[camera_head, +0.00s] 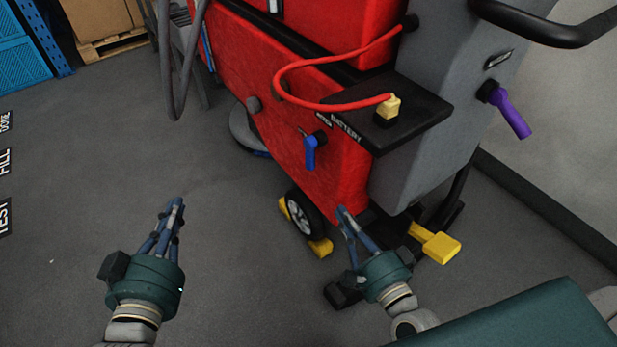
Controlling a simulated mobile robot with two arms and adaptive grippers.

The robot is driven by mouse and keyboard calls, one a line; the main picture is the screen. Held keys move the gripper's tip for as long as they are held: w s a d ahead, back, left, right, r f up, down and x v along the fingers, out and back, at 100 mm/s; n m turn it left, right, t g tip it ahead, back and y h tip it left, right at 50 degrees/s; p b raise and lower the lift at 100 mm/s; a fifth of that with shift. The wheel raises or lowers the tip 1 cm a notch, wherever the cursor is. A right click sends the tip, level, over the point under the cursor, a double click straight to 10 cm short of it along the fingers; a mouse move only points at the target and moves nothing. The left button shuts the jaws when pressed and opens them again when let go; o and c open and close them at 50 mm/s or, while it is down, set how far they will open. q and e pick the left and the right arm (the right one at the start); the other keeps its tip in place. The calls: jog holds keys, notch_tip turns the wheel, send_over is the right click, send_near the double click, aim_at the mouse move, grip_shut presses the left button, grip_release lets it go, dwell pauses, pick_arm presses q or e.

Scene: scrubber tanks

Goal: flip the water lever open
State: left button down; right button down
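A blue lever (310,151) hangs down from a black fitting on the red side of the scrubber machine (305,95). A small label above it is too small to read surely. A purple lever (510,112) sticks out from the grey part of the machine, tilted down to the right. My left gripper (172,208) is over the floor, left of and below the blue lever, apart from it. My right gripper (345,213) is below the blue lever, in front of the machine's lower edge. Neither shows anything held; the finger gaps are hard to judge.
A red cable (310,102) loops to a yellow plug (388,107) on a black shelf (425,110) marked BATTERY. A wheel (303,215) with yellow chocks (320,247) and a yellow pedal (440,246) stand low. Open floor (90,160) lies left.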

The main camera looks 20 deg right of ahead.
aim_at(313, 166)
pick_arm(q)
jog(key=shift+r, duration=0.2)
pick_arm(e)
jog(key=shift+r, duration=0.15)
